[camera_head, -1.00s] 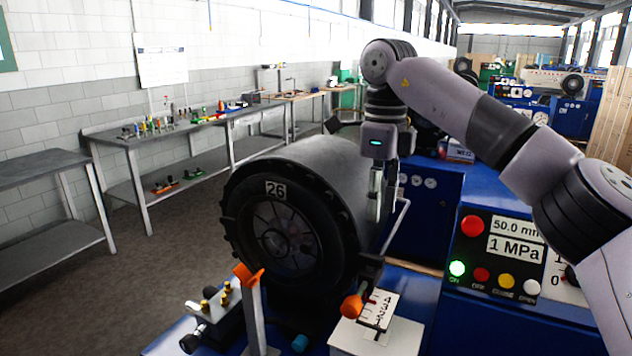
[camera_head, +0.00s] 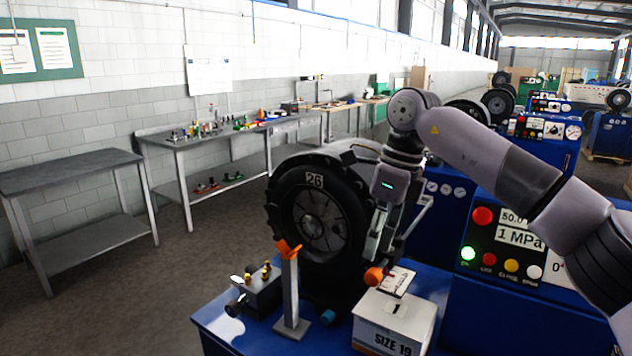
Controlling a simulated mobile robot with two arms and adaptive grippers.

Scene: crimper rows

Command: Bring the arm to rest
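My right arm comes in from the right. Its gripper (camera_head: 377,240) points downward in front of the right side of the black round crimper head marked 26 (camera_head: 318,215). Its fingers blend with the machine parts behind them, so I cannot tell whether they are open or shut. No held object can be made out. My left gripper is not in view.
An orange-tipped stand (camera_head: 290,285) and a white box labelled SIZE 19 (camera_head: 395,325) are on the blue bench (camera_head: 225,320). A control panel (camera_head: 505,245) with a lit green button is at right. Grey tables (camera_head: 70,172) line the wall; the floor at left is clear.

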